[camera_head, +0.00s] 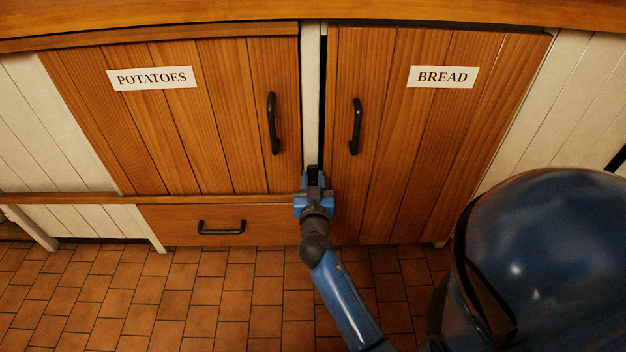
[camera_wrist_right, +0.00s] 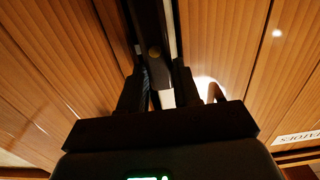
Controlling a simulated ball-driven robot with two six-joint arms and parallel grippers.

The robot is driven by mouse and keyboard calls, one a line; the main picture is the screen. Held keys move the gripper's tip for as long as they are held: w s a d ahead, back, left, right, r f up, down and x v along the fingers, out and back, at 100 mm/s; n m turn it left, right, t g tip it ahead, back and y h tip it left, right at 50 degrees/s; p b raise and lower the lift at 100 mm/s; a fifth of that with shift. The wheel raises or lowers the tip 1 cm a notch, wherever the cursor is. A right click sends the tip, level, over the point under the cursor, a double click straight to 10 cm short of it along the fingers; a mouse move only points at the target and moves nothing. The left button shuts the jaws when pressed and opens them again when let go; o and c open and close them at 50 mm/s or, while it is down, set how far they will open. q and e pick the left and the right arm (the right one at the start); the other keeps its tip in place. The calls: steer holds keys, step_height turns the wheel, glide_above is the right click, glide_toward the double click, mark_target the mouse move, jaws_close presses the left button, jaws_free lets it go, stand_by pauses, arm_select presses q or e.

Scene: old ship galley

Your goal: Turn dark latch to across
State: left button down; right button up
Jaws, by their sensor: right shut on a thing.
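The dark latch (camera_wrist_right: 150,25) is a dark bar with a brass-coloured pivot (camera_wrist_right: 154,52) in the right wrist view. It runs lengthwise along the pale post (camera_head: 312,100) between the two doors, not across it. My right gripper (camera_head: 314,178) is low at this post, shut on the latch. Its dark fingers (camera_wrist_right: 155,92) sit on both sides of the bar's near end in the wrist view. In the head view the gripper hides most of the latch. My left gripper is not in view.
The POTATOES door (camera_head: 180,120) is on the left, the BREAD door (camera_head: 420,140) on the right, each with a black handle. A dark gap shows along the BREAD door's left edge. A drawer (camera_head: 270,224) lies below the POTATOES door. The tiled floor (camera_head: 220,300) is clear.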

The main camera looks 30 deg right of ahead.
steer(key=shift+n, duration=0.3)
steer(key=shift+w+a+f+n+p, duration=0.25)
steer(key=shift+a+f+n+p, duration=0.2)
steer(key=shift+n, duration=2.4)
steer(key=shift+w+a+f+n+p, duration=0.2)
steer(key=shift+a+f+n+p, duration=0.2)
steer(key=shift+n, duration=2.5)
steer(key=shift+w+a+f+n+p, duration=0.3)
steer(key=shift+f+n, duration=0.2)
steer(key=shift+n, duration=2.35)
steer(key=o, duration=1.1)
steer(key=shift+c, duration=0.2)
steer(key=shift+s+a, duration=0.1)
steer(key=shift+s, duration=0.05)
steer(key=p+v, duration=0.2)
steer(key=v, duration=0.8)
steer(key=shift+s+a, duration=0.2)
